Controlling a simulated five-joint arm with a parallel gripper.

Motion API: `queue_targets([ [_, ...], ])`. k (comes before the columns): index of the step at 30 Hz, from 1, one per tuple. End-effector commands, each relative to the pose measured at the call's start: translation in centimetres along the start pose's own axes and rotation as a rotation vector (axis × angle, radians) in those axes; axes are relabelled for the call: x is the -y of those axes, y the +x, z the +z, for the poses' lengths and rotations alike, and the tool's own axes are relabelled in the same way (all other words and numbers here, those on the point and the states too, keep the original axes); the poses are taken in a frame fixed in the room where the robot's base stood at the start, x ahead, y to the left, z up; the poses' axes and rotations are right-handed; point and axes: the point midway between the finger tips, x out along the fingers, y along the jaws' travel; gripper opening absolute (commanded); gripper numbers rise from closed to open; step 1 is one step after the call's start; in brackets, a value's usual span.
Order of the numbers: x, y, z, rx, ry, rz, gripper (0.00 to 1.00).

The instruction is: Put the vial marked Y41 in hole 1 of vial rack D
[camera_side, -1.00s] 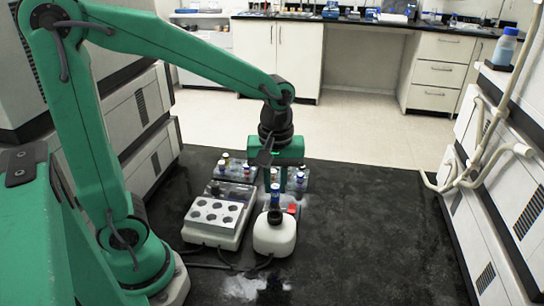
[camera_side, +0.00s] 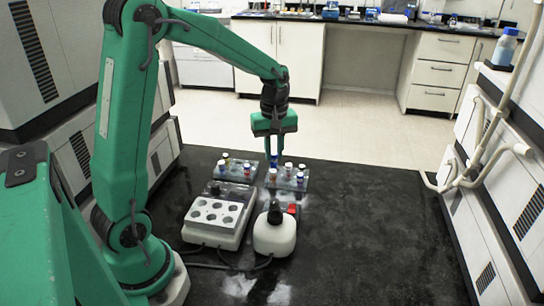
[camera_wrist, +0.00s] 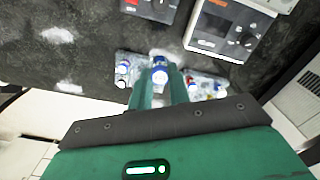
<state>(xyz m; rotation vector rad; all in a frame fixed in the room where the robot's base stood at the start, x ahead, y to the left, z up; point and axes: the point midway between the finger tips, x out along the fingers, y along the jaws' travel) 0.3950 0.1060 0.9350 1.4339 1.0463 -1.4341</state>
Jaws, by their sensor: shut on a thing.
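My gripper (camera_side: 273,156) is shut on a blue-capped vial (camera_side: 273,162), held upright at the near end of the arm's reach over the back racks. In the wrist view, the vial (camera_wrist: 160,73) sits between my gripper's two green fingers (camera_wrist: 160,84). No label is readable, so I cannot tell which rack is D or confirm Y41.
A white block with round holes (camera_side: 215,213) stands in front of the left rack. A white rounded device with a black top (camera_side: 274,236) and a red part stands to its right. The dark bench (camera_side: 370,240) is clear on the right.

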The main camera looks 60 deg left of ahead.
Motion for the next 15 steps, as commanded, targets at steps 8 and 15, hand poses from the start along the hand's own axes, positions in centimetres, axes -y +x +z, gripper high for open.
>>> queue_targets([
  [8, 1.3, 2.5, -9.2, 0.001, -0.145, -0.001, 0.02],
  [15, 3.0, 4.1, -14.1, 0.000, -0.220, 0.000, 0.02],
])
